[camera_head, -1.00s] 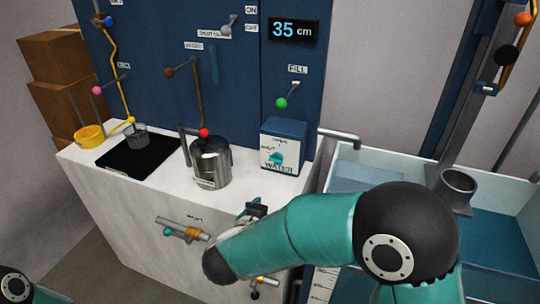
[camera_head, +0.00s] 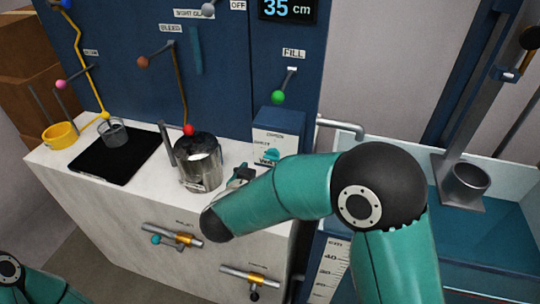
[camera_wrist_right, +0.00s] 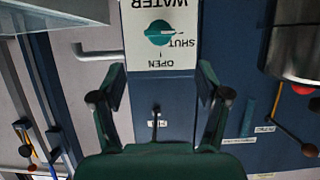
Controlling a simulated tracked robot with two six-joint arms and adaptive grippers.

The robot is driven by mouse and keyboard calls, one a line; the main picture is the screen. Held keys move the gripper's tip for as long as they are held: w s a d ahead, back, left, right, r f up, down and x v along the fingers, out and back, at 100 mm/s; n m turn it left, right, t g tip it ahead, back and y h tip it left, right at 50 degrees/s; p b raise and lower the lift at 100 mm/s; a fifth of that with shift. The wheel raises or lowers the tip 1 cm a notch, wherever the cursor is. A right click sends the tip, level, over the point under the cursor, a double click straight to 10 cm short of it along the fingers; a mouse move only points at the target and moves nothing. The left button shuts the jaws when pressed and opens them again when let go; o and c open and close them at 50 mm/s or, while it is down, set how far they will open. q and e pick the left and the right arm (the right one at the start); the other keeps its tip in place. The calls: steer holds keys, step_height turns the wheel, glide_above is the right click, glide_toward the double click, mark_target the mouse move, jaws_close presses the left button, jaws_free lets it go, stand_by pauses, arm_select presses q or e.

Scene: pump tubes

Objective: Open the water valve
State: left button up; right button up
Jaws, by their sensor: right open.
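The water valve is a teal round knob (camera_head: 269,156) on the white-labelled front of a blue box (camera_head: 281,125) on the counter; my arm partly covers it in the head view. In the right wrist view, the knob (camera_wrist_right: 159,33) shows upside down between the words WATER, SHUT and OPEN. The SHUT label lies beside it, OPEN further toward the gripper. My right gripper (camera_wrist_right: 161,82) is open and empty, its fingers spread either side of the label panel, apart from the knob. In the head view the right gripper (camera_head: 240,177) is mostly hidden behind its arm. My left gripper is out of view.
A metal pot (camera_head: 199,174) stands on the counter left of the box. A green-knobbed FILL lever (camera_head: 279,97) is on the panel behind. Two pipe valves (camera_head: 172,236) (camera_head: 250,278) sit on the cabinet front. A water tank (camera_head: 480,240) is at right.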

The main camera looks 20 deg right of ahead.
mark_target(271, 158)
steer(key=p+x, duration=0.1)
steer(key=x, duration=1.1)
steer(key=shift+d, duration=0.1)
